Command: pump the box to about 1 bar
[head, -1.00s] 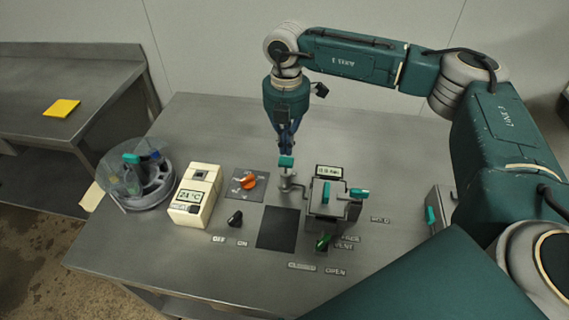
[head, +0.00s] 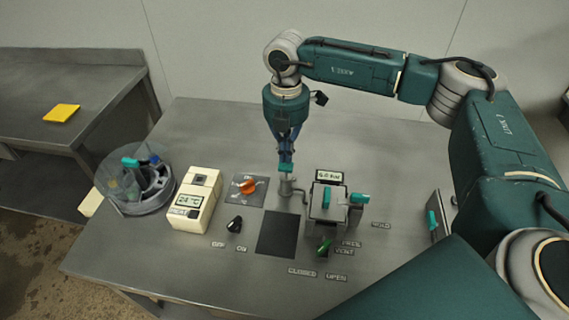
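The pump (head: 286,188) is a small metal post with a teal handle (head: 286,169) on top, on the table just left of the box. My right gripper (head: 286,158) points straight down over the handle. Its fingers are together, with the tips at or just above the handle's top; I cannot tell whether they touch. The grey metal box (head: 318,215) has teal handles on its lid and right side. A small display (head: 330,177) stands behind it; it seems to read near 0.0 bar, but the text is blurred. My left gripper is not in view.
A green valve knob (head: 324,246) sits in front of the box by VENT, CLOSED and OPEN labels. A cream 24 °C unit (head: 193,198), an orange dial (head: 247,186), a black switch (head: 234,224) and a clear round container (head: 140,185) stand to the left.

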